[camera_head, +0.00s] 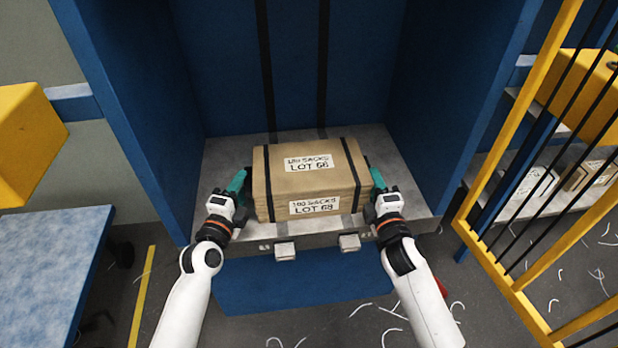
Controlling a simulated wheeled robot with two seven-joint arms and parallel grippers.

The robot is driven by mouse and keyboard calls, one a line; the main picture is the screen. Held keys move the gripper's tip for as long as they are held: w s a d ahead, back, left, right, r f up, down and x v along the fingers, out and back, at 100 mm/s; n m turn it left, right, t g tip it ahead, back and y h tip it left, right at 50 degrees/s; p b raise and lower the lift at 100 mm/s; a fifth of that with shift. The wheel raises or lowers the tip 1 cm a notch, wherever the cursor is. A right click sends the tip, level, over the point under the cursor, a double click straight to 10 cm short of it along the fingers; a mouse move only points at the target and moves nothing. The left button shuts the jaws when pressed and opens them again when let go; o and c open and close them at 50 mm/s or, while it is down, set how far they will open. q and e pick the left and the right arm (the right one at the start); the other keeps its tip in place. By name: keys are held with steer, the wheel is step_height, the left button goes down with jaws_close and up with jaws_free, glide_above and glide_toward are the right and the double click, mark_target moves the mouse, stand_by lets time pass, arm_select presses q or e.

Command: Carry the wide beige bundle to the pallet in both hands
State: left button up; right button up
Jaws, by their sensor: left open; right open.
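The wide beige bundle (272,179) is bound with two black straps and carries white "LOT 68" labels. It sits on a grey metal shelf (226,150) inside a blue bay. My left gripper (240,186) is at the bundle's left side, with its green fingers close to that face. My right gripper (376,183) is at the bundle's right side in the same way. Both are open, one on each side. Whether the fingers touch the bundle cannot be told. No pallet can be made out in this view.
Blue walls (150,110) close in the bay left and right. A yellow barred gate (485,250) stands at the right, with shelves and small boxes (583,175) behind it. A blue-topped table (50,260) is at lower left. White scraps litter the floor (480,320).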

arm_select(q)
steer(key=shift+x, duration=1.15)
arm_select(e)
steer(key=shift+w+a, duration=0.15)
steer(key=shift+w, duration=1)
arm_select(q)
steer(key=shift+c, duration=0.3)
arm_select(e)
steer(key=shift+c, duration=0.3)
arm_select(q)
jaws_close()
arm_select(e)
jaws_close()
arm_select(q)
steer(key=shift+r, duration=0.3)
arm_select(e)
steer(key=shift+r, duration=0.25)
